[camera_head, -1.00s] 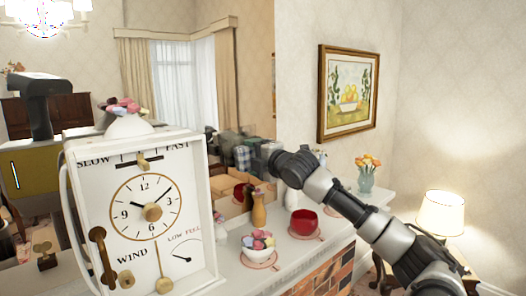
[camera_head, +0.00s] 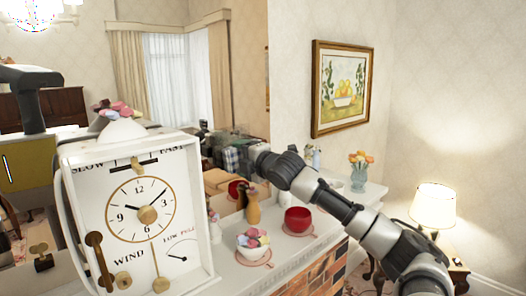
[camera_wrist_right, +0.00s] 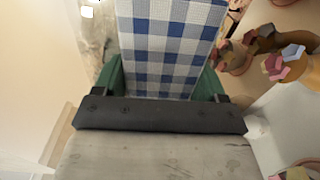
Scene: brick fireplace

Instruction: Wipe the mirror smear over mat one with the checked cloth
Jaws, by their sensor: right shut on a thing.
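The blue-and-white checked cloth (camera_wrist_right: 172,45) lies between the green fingers of my right gripper (camera_wrist_right: 163,80) in the right wrist view. In the head view, my right gripper (camera_head: 246,157) is up at the mirror (camera_head: 190,90), above the mantel, with the cloth (camera_head: 231,160) at its tip. A grey, blurry smear (camera_head: 232,139) shows on the mirror just above the cloth. Grey marking also shows beside the cloth in the wrist view (camera_wrist_right: 95,42). I cannot tell whether the cloth touches the glass. Pink mats lie under the sweets bowl (camera_head: 255,263) and under the red cup (camera_head: 314,234). My left gripper is not in view.
A large white clock box (camera_head: 140,215) stands at the left. A wooden bottle (camera_head: 253,207), a sweets bowl (camera_head: 252,244) and a red cup (camera_head: 298,219) stand on the mantel (camera_head: 325,247) below my arm. A flower vase (camera_head: 359,175) is farther right.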

